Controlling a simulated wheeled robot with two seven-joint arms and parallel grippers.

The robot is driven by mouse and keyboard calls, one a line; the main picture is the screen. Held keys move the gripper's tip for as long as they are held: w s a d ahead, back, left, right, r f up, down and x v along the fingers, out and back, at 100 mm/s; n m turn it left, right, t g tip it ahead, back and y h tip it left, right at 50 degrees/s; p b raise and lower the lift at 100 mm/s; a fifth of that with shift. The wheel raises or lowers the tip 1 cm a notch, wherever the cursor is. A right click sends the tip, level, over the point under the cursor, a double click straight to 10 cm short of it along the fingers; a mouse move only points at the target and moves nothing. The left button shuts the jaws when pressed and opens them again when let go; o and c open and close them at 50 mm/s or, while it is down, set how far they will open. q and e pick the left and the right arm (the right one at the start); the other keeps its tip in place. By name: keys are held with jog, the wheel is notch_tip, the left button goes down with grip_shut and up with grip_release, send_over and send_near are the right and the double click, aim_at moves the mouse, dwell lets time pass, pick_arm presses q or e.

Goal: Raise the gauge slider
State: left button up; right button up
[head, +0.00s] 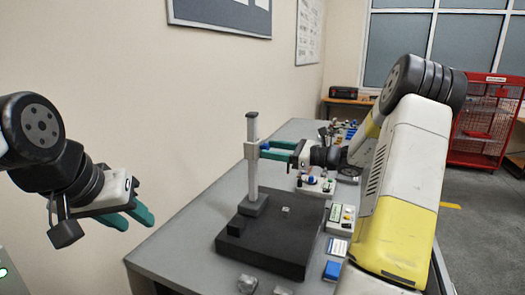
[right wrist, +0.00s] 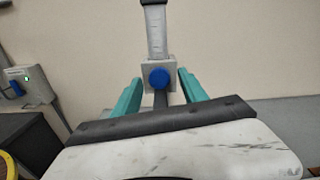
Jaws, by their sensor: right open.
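The gauge has an upright grey column (head: 253,180) rising from a dark foot on a black plate (head: 265,262). Its slider (head: 251,151) is a grey block on the upper part of the column. In the right wrist view the slider (right wrist: 147,66) carries a round blue knob (right wrist: 160,78) on its front. My right gripper (head: 275,150) is open, with one green finger on either side of the slider and visible gaps between; it also shows in the right wrist view (right wrist: 159,82). My left gripper (head: 129,218) hangs open and empty at the left, away from the gauge.
The plate lies on a long grey table (head: 190,232). Metal blocks (head: 247,284) and a blue box (head: 332,271) lie near its front. Trays of small parts (head: 340,219) stand to the right of the plate. A red cage cart (head: 484,122) stands on the floor at far right.

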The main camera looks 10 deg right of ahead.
jog(key=v, duration=0.7)
jog(key=shift+s+d, duration=0.25)
jog(key=shift+d, duration=0.1)
jog(key=s+a+r+n+g+h, duration=0.1)
jog(key=s+a+n+g+h, duration=0.5)
jog(key=s+a+n, duration=0.7)
jog(key=s+r+n+t+h, duration=0.1)
jog(key=s+n+t+h, duration=0.1)
jog(key=s+n+h, duration=0.4)
jog(key=s+n, duration=0.4)
jog(key=s, duration=0.5)
jog(key=shift+d+n+h, duration=0.3)
jog(key=shift+d+h, duration=0.05)
jog(key=shift+h, duration=0.05)
